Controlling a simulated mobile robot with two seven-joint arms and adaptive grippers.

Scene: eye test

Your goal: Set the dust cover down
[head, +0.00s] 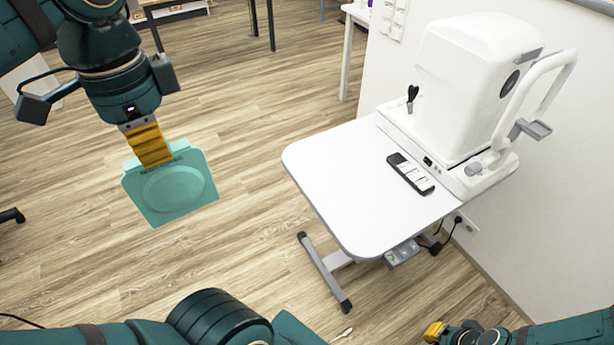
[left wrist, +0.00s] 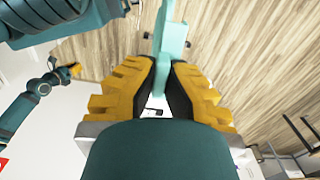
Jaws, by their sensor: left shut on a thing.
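The dust cover (head: 172,190) is a flat teal piece with rounded corners and a raised oval in its middle. My left gripper (head: 155,152) is shut on its upper edge and holds it in the air, left of the white table. In the left wrist view the dust cover (left wrist: 166,35) shows nearly edge-on between the yellow fingers of the left gripper (left wrist: 164,75). My right gripper (head: 435,331) is low at the bottom right, near the floor in the picture; its fingers are too small to tell open from shut.
The white table (head: 335,170) has a clear left part. A white eye-test machine (head: 465,85) stands at its back right, with a dark-and-white strip (head: 411,173) in front. A wall (head: 570,190) closes off the right. Wooden floor (head: 250,110) lies between the gripper and the table.

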